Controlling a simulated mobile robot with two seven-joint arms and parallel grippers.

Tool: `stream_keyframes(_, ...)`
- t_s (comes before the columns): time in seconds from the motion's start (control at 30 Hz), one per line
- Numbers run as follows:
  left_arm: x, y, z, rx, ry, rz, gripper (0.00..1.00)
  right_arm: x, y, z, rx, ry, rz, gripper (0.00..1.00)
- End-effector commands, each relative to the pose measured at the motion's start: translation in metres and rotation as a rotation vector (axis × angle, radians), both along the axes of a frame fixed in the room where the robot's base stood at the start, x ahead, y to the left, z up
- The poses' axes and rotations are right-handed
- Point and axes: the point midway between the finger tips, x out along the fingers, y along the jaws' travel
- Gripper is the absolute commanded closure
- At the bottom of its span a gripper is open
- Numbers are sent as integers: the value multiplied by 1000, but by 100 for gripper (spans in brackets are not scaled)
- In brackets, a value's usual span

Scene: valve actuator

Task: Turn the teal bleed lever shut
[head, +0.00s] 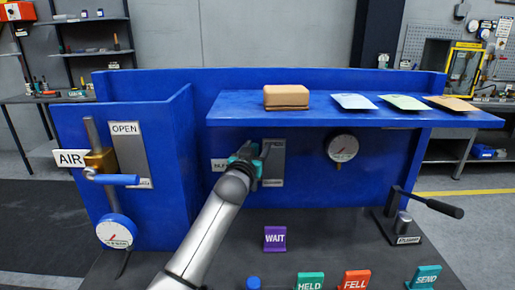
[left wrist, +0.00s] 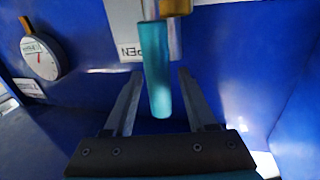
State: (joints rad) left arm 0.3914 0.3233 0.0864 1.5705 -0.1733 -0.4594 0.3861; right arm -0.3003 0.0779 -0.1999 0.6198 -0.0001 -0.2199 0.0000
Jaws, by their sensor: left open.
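The teal bleed lever (left wrist: 157,75) shows in the left wrist view as a straight rod, its end pointing toward my gripper's palm. It joins a brass-coloured fitting (left wrist: 176,6) at the top, in front of a white plate with an upside-down OPEN label (left wrist: 131,52). My left gripper (left wrist: 159,88) is open, with one finger on each side of the lever; contact is unclear. In the head view my left gripper (head: 247,162) is at the grey plate (head: 273,163) under the blue shelf and hides most of the lever. My right gripper is not in view.
The blue shelf (head: 225,108) overhangs my left arm, with a tan block (head: 286,97) on it. A gauge (head: 342,148) and a black-handled pump lever (head: 440,207) are to the right. The AIR valve's blue handle (head: 116,180) is left. Signs, including purple WAIT (head: 275,239), stand in front.

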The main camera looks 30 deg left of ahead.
Motion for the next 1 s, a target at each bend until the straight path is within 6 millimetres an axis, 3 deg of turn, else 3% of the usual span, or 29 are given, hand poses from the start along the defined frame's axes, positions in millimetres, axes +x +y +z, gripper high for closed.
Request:
stream_keyframes(0.5,10,3,0,1,0,0,44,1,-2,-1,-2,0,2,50)
stream_keyframes(1.0,9,3,0,1,0,0,100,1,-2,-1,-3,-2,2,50)
